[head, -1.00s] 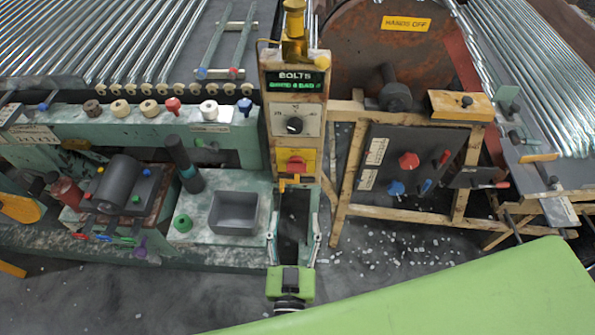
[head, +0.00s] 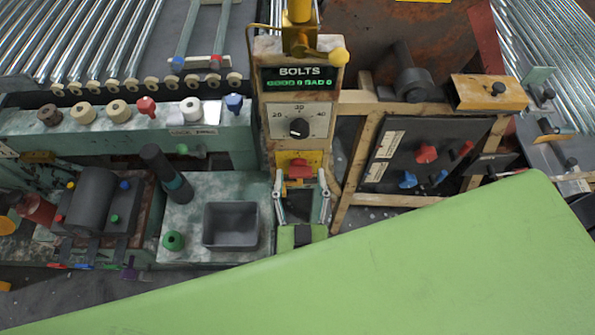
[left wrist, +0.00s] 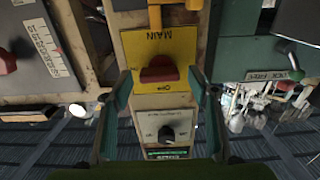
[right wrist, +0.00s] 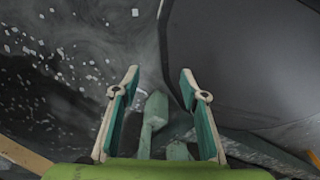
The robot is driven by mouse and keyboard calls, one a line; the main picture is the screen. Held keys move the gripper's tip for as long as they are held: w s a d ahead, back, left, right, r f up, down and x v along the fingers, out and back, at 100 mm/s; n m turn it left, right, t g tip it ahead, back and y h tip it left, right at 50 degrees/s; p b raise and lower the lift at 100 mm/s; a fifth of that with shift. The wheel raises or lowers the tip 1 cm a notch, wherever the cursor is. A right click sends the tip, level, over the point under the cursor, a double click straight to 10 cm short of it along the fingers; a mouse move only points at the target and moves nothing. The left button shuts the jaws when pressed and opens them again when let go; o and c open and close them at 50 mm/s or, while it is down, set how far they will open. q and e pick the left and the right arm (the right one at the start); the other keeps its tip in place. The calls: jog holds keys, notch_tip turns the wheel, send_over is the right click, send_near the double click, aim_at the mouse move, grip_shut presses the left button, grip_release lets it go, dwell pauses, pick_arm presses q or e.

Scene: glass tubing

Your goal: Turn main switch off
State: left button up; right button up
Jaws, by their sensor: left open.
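The main switch is a red knob (head: 300,169) on a yellow plate (head: 288,158), low on the post below the dial. In the left wrist view the red knob (left wrist: 159,74) shows upside down, with "MAIN" on its yellow plate (left wrist: 137,45). My left gripper (head: 301,180) is open, with its fingers just below and to either side of the knob. In the left wrist view the fingers flank the knob with gaps; contact cannot be told. My right gripper (right wrist: 159,72) is open and empty in its wrist view, out of the head view.
Above the switch are a dial (head: 298,127) and a green-lit BOLTS display (head: 298,82). A grey bin (head: 231,225) stands to the left, and a dark panel with red and blue knobs (head: 426,154) to the right. A dark surface (right wrist: 250,50) is near my right gripper.

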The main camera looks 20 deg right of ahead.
pick_arm(q)
jog(key=shift+s+r, duration=0.1)
jog(key=shift+s, duration=0.05)
jog(key=c, duration=1.1)
pick_arm(e)
jog(key=shift+s+a, duration=0.15)
jog(key=shift+s, duration=0.3)
jog(key=shift+w+a, duration=0.1)
